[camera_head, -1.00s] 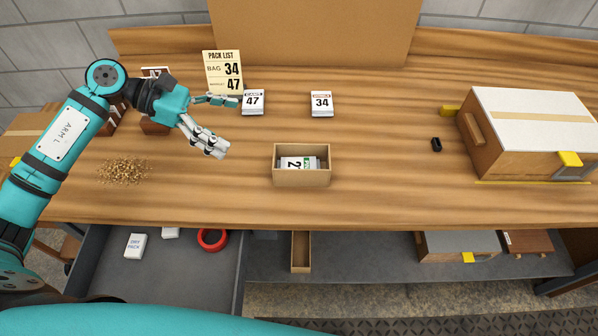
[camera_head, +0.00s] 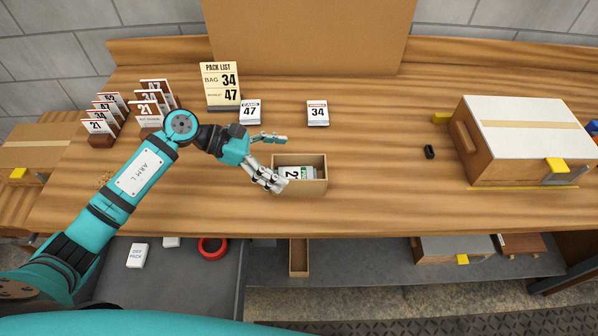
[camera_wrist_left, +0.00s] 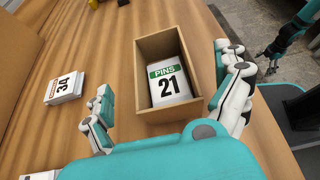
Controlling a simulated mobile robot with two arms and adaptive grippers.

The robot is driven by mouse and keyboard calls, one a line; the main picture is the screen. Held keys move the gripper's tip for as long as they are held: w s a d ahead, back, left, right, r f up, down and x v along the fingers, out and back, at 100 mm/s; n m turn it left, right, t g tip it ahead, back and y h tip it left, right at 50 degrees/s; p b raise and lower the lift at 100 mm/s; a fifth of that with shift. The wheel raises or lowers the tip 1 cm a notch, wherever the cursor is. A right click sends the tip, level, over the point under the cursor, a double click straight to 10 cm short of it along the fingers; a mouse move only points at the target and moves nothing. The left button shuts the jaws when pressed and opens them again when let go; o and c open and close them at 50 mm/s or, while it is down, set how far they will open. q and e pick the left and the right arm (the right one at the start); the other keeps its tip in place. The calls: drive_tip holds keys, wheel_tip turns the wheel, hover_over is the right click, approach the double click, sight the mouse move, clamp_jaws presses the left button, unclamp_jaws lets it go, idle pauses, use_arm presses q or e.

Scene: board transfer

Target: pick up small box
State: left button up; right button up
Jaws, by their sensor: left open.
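The small box (camera_head: 313,186) is an open-topped cardboard box in the middle of the table. It holds packets, the top one a white card with a green band reading PINS 21 (camera_wrist_left: 168,82). My left gripper (camera_head: 279,158) is open and empty at the box's left end. In the left wrist view the box (camera_wrist_left: 143,55) lies ahead, between and just beyond the fingers (camera_wrist_left: 170,88). I cannot tell whether a finger touches the box. An arm at the upper right edge of the left wrist view seems to be my right one; its gripper (camera_wrist_left: 272,62) is too small to judge.
White packets marked 47 (camera_head: 250,111) and 34 (camera_head: 317,112) lie behind the box. A pack list sign (camera_head: 220,86) and card racks (camera_head: 103,122) stand at the back left. A large white-topped box (camera_head: 525,125) is at the right.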

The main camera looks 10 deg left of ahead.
sight(299, 176)
use_arm(q)
drive_tip(key=p+x, duration=0.2)
drive_tip(key=x, duration=0.2)
drive_tip(key=shift+d+p, duration=0.3)
drive_tip(key=shift+d, duration=0.05)
drive_tip(key=shift+d+f, duration=0.25)
drive_tip(key=shift+a, duration=0.1)
drive_tip(key=shift+c, duration=0.4)
drive_tip(key=c, duration=1.1)
